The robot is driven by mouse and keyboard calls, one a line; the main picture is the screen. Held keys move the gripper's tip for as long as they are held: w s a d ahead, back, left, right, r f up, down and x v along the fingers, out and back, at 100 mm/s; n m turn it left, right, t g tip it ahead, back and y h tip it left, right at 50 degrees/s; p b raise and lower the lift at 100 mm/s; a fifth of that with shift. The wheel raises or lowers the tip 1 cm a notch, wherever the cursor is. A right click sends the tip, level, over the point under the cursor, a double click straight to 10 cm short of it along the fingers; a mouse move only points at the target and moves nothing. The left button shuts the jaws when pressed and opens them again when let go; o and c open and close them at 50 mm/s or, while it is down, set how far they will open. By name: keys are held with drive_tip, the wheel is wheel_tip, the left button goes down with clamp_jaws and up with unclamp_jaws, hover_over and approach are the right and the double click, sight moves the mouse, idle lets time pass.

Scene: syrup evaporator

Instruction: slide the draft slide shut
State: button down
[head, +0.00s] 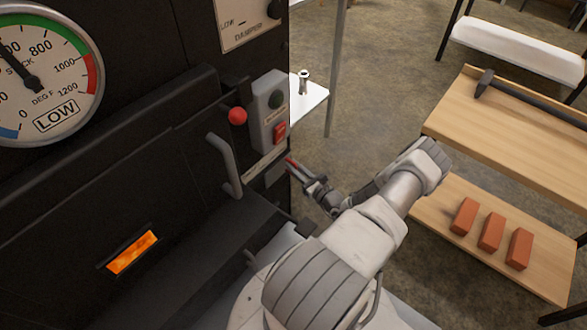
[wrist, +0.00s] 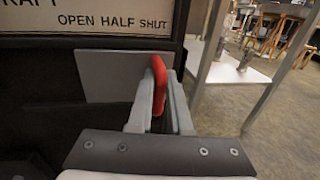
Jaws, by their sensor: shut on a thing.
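The draft slide (wrist: 105,76) is a flat grey plate under a label reading OPEN, HALF, SHUT in the wrist view. It stands toward the right end of the label, below the word SHUT and to its left. In the head view the slide (head: 274,175) shows low on the dark stove front. My gripper (wrist: 161,88) is shut on the slide's upright red handle (wrist: 158,68), with a finger on each side. In the head view my gripper (head: 298,168) is at the stove's right corner and hides most of the handle.
A grey bar handle (head: 222,165) and a switch box (head: 268,112) with a red switch jut from the stove near my gripper. A red knob (head: 237,116) sits beside the box. A wooden shelf unit (head: 500,125) with bricks stands at right. Open floor lies between.

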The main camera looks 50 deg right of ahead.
drive_tip(key=c, duration=0.9)
unclamp_jaws()
drive_tip(key=shift+d+r, duration=0.3)
drive_tip(key=shift+d, duration=0.1)
drive_tip(key=shift+o, duration=0.3)
drive_tip(key=shift+w, duration=0.1)
drive_tip(key=shift+a+r, duration=0.1)
drive_tip(key=s+a+p, duration=0.2)
drive_tip(key=s+p, duration=0.1)
drive_tip(key=s, duration=1.4)
drive_tip(key=shift+s+f+p, duration=0.3)
drive_tip(key=shift+s, duration=0.05)
